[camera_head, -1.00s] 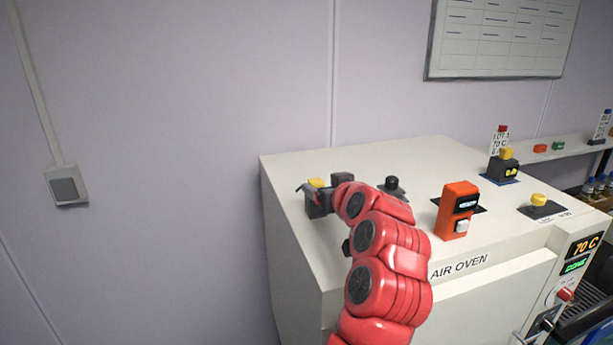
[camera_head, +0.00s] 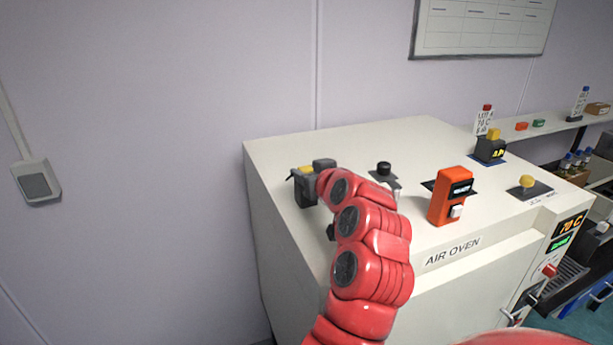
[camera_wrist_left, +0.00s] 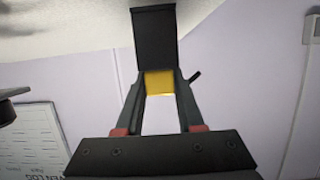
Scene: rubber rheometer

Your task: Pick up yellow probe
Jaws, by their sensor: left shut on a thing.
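The yellow probe (camera_head: 306,169) shows as a small yellow patch above the far left part of the oven top in the head view. In the left wrist view its yellow block (camera_wrist_left: 159,83) sits between my fingertips. My left gripper (camera_head: 304,184) is shut on it, its dark fingers touching both sides. A dark rectangular piece (camera_wrist_left: 155,36) lies just beyond the probe in the wrist view. I cannot tell whether the probe is clear of the oven top. The gripper hides much of it in the head view. My right gripper is not in view.
The white air oven (camera_head: 400,135) carries a black-knobbed piece (camera_head: 384,169), an orange device (camera_head: 451,196), a yellow-knobbed piece (camera_head: 527,182) and a black device with a yellow top (camera_head: 491,149). A wall shelf (camera_head: 555,126) stands at the right. The oven's back middle is clear.

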